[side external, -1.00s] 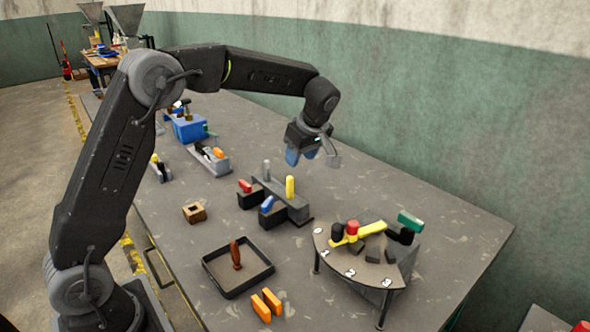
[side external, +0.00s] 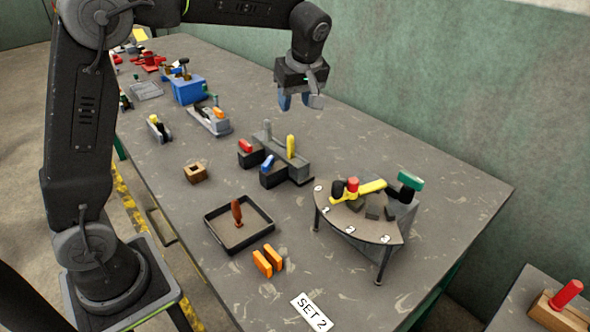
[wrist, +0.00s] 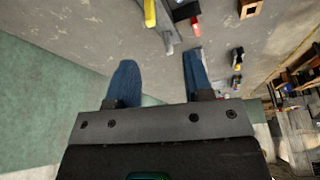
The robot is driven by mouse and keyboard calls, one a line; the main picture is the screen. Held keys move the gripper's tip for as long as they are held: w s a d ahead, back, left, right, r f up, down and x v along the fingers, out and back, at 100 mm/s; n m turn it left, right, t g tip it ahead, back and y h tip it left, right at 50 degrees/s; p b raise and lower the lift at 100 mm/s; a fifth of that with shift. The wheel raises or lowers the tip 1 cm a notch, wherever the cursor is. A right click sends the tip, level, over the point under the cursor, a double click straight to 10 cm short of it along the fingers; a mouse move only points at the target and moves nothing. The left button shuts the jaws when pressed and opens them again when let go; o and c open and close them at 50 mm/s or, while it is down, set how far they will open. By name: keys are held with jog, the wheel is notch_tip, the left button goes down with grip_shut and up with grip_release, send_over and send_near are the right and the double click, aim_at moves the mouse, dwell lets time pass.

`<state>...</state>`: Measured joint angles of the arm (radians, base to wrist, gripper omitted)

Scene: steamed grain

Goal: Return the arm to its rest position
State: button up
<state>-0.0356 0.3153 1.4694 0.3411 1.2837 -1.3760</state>
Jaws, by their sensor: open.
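My gripper (side external: 300,101) hangs from my arm above the far side of the grey table (side external: 330,270), pointing down. In the wrist view its two blue fingers (wrist: 157,80) are spread apart with nothing between them. Below it and nearer the camera stands a dark grey stepped block (side external: 292,168) with an upright yellow peg (side external: 291,146), a grey peg, and red and blue pieces. The gripper is clear of all of these.
A curved stand (side external: 338,221) with yellow, red and green pieces is at the right. A tray (side external: 216,231) holding a brown peg, two orange blocks (side external: 268,260) and a small wooden box (side external: 195,172) are in front. Blue bin (side external: 187,90) sits behind left. The green wall borders the table's far side.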

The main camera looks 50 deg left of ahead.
jog(key=s+d+m+t+h, duration=0.2)
jog(key=s+m, duration=0.5)
jog(key=s, duration=0.5)
jog(key=s+d+m+t+h, duration=0.1)
jog(key=s+d+m, duration=0.4)
jog(key=s, duration=0.8)
jog(key=m+t, duration=0.1)
jog(key=m, duration=0.2)
jog(key=shift+d+f+t+h, duration=0.25)
jog(key=shift+t+h, duration=0.15)
jog(key=shift+c, duration=0.3)
